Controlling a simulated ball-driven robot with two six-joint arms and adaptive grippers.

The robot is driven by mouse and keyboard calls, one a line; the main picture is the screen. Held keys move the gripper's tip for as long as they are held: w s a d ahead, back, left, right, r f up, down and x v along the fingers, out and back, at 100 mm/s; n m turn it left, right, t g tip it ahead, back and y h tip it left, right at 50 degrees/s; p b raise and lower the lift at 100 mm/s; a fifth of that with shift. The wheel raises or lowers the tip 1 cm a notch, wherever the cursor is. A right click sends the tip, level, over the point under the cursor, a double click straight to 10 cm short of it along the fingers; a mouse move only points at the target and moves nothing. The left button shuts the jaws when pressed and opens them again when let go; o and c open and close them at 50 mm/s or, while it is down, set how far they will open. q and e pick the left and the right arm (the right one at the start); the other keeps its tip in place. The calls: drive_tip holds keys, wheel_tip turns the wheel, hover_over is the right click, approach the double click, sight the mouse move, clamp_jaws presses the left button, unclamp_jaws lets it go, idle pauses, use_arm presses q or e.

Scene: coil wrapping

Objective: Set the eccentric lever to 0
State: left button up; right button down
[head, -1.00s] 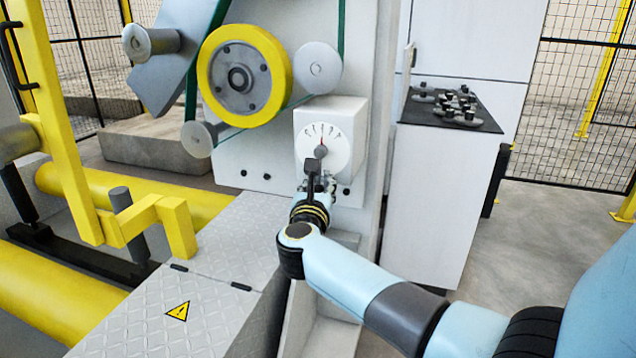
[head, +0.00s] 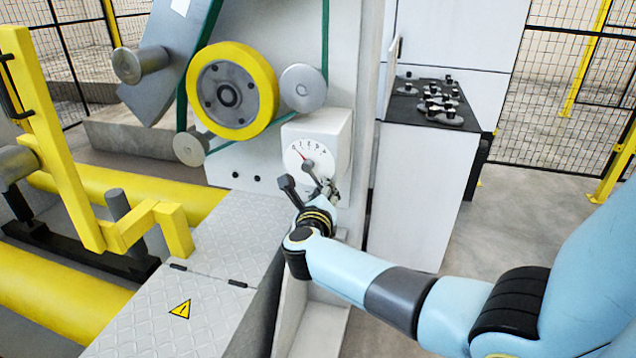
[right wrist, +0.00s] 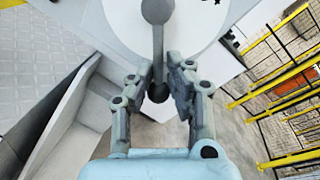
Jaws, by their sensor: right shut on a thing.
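The eccentric lever (head: 315,174) is a grey rod on the white round dial (head: 297,148). It slants down to the right from its hub, and the red pointer slants up to the left, near the left part of the scale. The scale figures are too small to read surely. In the right wrist view the lever (right wrist: 158,45) runs from its round hub to a dark knob. My right gripper (head: 326,193) is shut on the lever's knob end, with a finger on each side of it in the right wrist view (right wrist: 158,90). My left gripper is not in view.
The dial sits on a white box (head: 340,145) below a yellow-rimmed wheel (head: 262,85). A grey tread-plate cover (head: 235,235) lies to the left, with a yellow bent arm (head: 65,150) beyond. A cabinet with a black knobbed panel (head: 412,105) stands right.

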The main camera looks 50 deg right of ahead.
drive_tip(key=shift+s+n+p, duration=0.3)
drive_tip(key=shift+n+p, duration=0.1)
drive_tip(key=shift+p, duration=0.05)
drive_tip(key=c, duration=1.1)
unclamp_jaws()
drive_tip(key=shift+d+r, duration=0.1)
drive_tip(key=v, duration=1.2)
drive_tip(key=shift+w, duration=0.1)
